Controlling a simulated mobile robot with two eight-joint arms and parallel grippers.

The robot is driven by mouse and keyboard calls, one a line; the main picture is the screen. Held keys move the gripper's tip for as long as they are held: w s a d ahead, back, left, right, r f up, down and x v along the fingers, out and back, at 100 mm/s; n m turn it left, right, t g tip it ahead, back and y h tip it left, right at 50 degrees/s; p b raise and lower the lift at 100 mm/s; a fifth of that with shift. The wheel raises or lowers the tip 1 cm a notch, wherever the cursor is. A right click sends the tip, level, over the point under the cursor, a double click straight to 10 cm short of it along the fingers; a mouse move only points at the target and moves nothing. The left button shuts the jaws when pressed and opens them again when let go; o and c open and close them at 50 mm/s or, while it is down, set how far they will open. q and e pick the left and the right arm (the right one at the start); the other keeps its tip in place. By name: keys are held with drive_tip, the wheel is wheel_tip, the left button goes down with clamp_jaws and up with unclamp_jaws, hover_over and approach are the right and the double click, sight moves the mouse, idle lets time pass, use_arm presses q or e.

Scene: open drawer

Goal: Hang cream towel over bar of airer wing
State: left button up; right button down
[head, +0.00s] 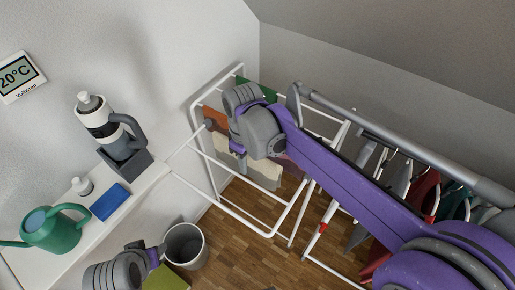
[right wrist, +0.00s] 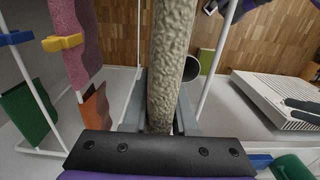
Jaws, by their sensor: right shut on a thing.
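The cream towel (head: 262,174) hangs at the airer wing, below my right gripper (head: 240,158), partly hidden by it. In the right wrist view the towel (right wrist: 172,60) shows edge-on as a textured strip between the grey fingers of my right gripper (right wrist: 162,118), which is shut on it. The white airer (head: 254,222) has bars on both sides of the towel. I cannot tell whether the towel lies over a bar or only beside it. My left gripper (head: 150,256) is low at the left, near the bin; its fingers are not clear.
Orange (head: 214,119) and green (head: 263,91) cloths hang close by, and a pink cloth (right wrist: 76,40) shows in the wrist view. A grey bin (head: 185,246) stands on the wooden floor. A shelf (head: 140,183) holds a bottle, a blue sponge and a green watering can (head: 52,230).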

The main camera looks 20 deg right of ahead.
sight(249, 181)
drive_tip(key=shift+w+d, duration=0.2)
drive_tip(key=shift+d, duration=0.05)
drive_tip(key=shift+s+a+r, duration=0.1)
drive_tip(key=shift+a, duration=0.05)
drive_tip(key=shift+f+b, duration=2.35)
drive_tip(key=shift+f, duration=1.5)
wheel_tip(249, 181, down, 8)
drive_tip(key=b, duration=0.5)
drive_tip(key=shift+f, duration=0.25)
drive_tip(key=c, duration=0.6)
unclamp_jaws()
